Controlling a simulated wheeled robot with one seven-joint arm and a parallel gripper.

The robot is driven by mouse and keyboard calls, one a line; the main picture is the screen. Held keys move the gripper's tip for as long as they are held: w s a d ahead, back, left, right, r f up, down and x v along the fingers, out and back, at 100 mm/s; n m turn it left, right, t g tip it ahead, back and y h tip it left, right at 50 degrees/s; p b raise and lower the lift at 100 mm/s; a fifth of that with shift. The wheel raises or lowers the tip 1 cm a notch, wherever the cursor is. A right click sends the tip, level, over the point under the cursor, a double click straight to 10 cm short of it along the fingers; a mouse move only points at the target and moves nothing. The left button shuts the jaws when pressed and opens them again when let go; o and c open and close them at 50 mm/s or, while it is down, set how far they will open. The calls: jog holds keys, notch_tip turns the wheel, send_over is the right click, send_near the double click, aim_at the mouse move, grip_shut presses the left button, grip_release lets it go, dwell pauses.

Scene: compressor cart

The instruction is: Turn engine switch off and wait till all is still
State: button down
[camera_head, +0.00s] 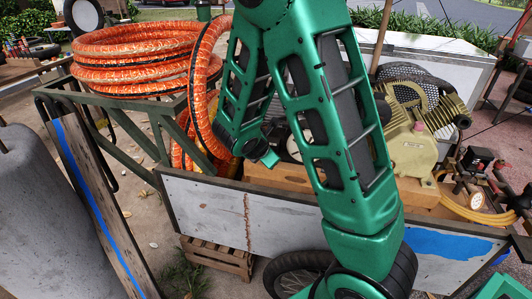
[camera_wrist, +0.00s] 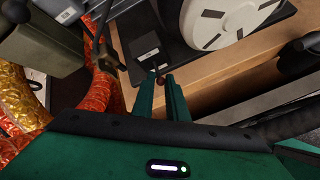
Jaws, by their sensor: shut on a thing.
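The engine shows in the wrist view as a black panel (camera_wrist: 140,28) with labels beside a round white cover (camera_wrist: 225,18). My gripper (camera_wrist: 160,75) reaches to the lower edge of that panel, its two green fingers nearly together. They are closed on a small dark part there, which I take for the engine switch; the fingertips mostly hide it, and its position cannot be read. In the head view my gripper (camera_head: 268,158) is low behind my green arm, beside the partly hidden white cover (camera_head: 293,149).
An orange hose coil (camera_head: 135,55) lies on the cart's green frame (camera_head: 150,110), with a loop hanging close to my gripper. The cream compressor pump (camera_head: 412,150) stands right of my arm. The cart's white side panel (camera_head: 215,215) runs along the front. A grey tank (camera_head: 40,220) is at left.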

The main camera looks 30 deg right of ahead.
jog(key=shift+a+f+t+h, duration=0.1)
jog(key=shift+f+t+h, duration=1.2)
jog(key=shift+t+h, duration=0.45)
jog(key=shift+f+h, duration=0.1)
jog(key=shift+h, duration=0.15)
jog(key=c, duration=1.8)
grip_release()
jog(key=shift+o, duration=0.2)
